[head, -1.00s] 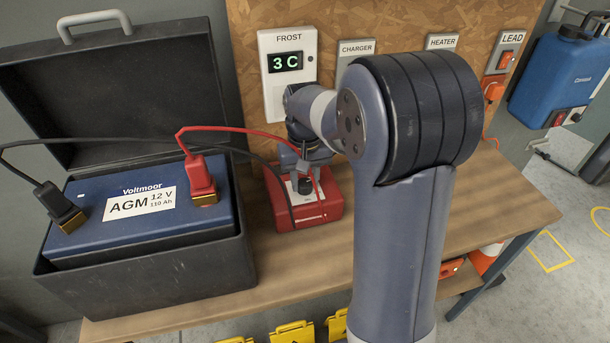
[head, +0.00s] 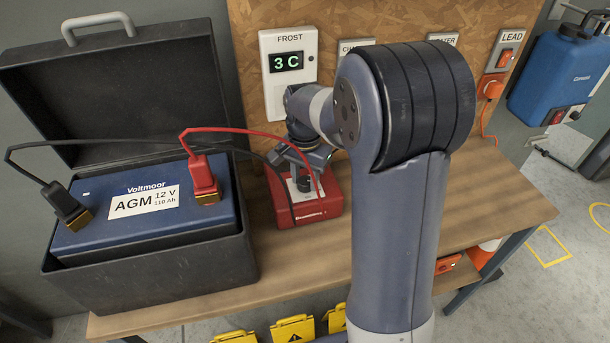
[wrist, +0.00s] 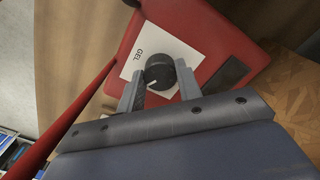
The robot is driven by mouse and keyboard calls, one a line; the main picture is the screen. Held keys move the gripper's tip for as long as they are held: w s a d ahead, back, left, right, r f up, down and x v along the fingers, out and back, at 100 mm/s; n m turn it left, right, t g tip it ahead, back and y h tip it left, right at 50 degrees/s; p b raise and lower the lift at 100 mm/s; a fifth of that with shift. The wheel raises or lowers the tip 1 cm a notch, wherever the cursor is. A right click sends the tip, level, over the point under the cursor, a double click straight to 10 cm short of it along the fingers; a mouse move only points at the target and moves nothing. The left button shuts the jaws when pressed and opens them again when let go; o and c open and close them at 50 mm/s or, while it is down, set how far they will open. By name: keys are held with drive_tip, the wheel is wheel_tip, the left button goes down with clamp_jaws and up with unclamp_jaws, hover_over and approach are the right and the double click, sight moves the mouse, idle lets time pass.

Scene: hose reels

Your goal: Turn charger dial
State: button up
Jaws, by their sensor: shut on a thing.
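The red charger (head: 328,204) sits on the bench below the frost display, and it also shows in the wrist view (wrist: 222,38). Its black dial (wrist: 158,68) stands on a white face plate (wrist: 186,54) marked GEL to the dial's upper left. The dial's white pointer line points to the lower left in the wrist view. My gripper (wrist: 160,80) is shut on the dial, one finger on each side. In the head view my gripper (head: 303,176) is over the charger's top and hides part of it. Other plate markings are hidden by the fingers.
A blue AGM battery (head: 150,226) sits in an open black case at the left. Red and black cables run from its clamps to the charger, close to my gripper. The bench right of my arm is clear.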

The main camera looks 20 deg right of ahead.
sight(305, 181)
idle(0.3)
drive_tip(key=o, duration=1)
drive_tip(key=shift+c, duration=0.2)
wheel_tip(305, 181, up, 11)
drive_tip(key=shift+f, duration=0.2)
wheel_tip(305, 181, down, 11)
drive_tip(key=shift+r, duration=0.1)
idle(0.4)
